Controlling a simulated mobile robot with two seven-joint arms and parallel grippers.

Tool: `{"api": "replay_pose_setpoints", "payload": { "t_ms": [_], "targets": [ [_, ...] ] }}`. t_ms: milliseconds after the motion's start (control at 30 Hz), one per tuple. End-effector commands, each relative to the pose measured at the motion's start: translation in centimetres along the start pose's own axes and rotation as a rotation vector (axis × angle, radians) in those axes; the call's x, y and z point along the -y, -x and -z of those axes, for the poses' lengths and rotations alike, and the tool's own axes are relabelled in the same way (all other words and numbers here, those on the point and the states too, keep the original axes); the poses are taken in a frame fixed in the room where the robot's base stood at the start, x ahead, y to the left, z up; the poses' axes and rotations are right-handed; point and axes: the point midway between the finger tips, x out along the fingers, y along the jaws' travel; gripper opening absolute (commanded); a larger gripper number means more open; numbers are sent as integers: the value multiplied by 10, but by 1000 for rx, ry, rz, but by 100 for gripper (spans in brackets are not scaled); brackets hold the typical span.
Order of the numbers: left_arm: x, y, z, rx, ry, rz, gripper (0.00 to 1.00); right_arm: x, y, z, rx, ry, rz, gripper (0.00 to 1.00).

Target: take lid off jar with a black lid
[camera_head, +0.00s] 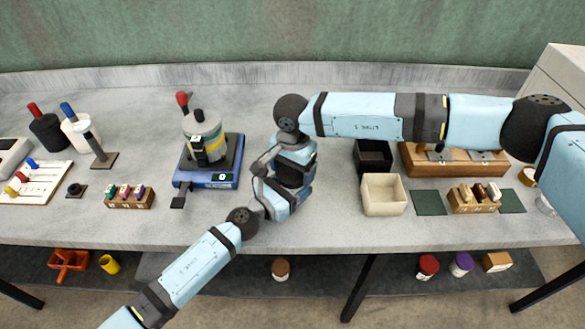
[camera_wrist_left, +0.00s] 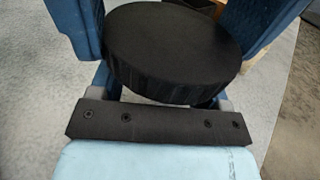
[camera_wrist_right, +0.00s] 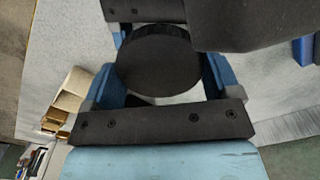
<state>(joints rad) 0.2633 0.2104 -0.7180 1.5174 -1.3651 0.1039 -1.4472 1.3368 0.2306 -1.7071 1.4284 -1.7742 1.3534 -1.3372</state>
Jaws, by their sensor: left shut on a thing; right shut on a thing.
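A round black lid (camera_wrist_left: 174,47) fills the upper middle of the left wrist view, between my left gripper's blue fingers (camera_wrist_left: 172,60). It lies over the inner edges of these fingers. The jar body under it is hidden there. The black lid (camera_wrist_right: 158,65) also shows in the right wrist view, between the fingers of my right gripper (camera_wrist_right: 163,72), which touch or nearly touch its sides. In the head view my left gripper (camera_head: 268,190) and right gripper (camera_head: 290,180) meet closely above the table and hide the jar and lid. Both are shut; the exact contact points are hard to see.
A blue scale-like device (camera_head: 209,180) with a grey container stands left of my grippers. An open beige box (camera_head: 384,195) and a black box (camera_head: 373,157) stand to the right. The table front between device and beige box is mostly clear. Jars stand on the shelf below.

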Motion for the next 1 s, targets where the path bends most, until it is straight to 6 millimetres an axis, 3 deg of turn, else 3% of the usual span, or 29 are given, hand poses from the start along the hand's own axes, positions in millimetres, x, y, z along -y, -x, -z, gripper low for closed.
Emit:
{"api": "replay_pose_setpoints", "payload": {
  "t_ms": [400,600,700,1000],
  "targets": [
    [0,0,0,-1,0,-1,4,0,1,0,1,935,0,55],
    [0,0,0,-1,0,-1,4,0,1,0,0,1281,1,55],
    [0,0,0,-1,0,-1,4,0,1,0,0,1357,1,55],
    [0,0,0,-1,0,-1,4,0,1,0,0,1353,1,55]
  ]
}}
